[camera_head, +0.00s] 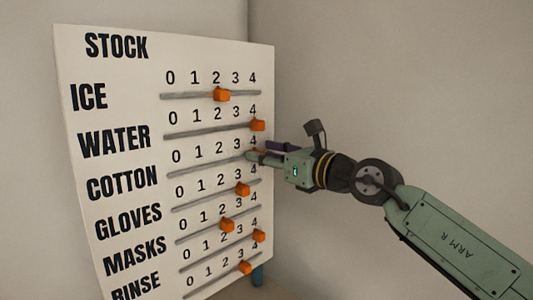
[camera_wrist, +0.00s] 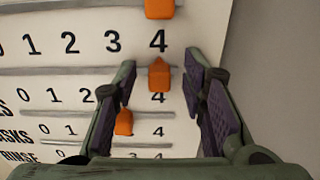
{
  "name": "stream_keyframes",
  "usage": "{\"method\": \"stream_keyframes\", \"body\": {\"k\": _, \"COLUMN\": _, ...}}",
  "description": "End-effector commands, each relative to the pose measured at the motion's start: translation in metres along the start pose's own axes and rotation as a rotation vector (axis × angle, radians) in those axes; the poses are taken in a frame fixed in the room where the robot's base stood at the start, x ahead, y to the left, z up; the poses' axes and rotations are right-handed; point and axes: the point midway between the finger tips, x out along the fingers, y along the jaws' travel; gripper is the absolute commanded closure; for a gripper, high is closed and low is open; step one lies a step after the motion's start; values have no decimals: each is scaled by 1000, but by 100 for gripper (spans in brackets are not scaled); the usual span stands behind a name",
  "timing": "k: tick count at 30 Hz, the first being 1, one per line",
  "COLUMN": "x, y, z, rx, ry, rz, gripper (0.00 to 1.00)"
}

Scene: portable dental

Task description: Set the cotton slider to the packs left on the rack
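The cotton slider (camera_wrist: 159,75) is an orange knob at the 4 end of its track in the wrist view. In the head view it is mostly hidden behind my gripper (camera_head: 262,150), at the right end of the COTTON row (camera_head: 122,182). My gripper is open, with one fingertip on each side of the knob. In the wrist view a gap shows between the knob and each finger. No rack or packs are in view.
The white STOCK board (camera_head: 115,46) has several slider rows. The water slider (camera_head: 258,125) is just above, at 4. The gloves slider (camera_head: 243,188) is just below, at 3. The board's right edge is close to my gripper, with bare wall beyond.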

Motion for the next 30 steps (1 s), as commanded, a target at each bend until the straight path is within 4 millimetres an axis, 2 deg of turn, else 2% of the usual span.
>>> {"method": "stream_keyframes", "body": {"k": 2, "x": 0, "y": 0, "z": 0, "rx": 0, "ry": 0, "rz": 0, "gripper": 62}}
{"method": "stream_keyframes", "body": {"k": 19, "x": 0, "y": 0, "z": 0, "rx": 0, "ry": 0, "rz": 0, "gripper": 100}}
{"method": "stream_keyframes", "body": {"k": 30, "x": 0, "y": 0, "z": 0, "rx": 1, "ry": -1, "rz": 0, "gripper": 100}}
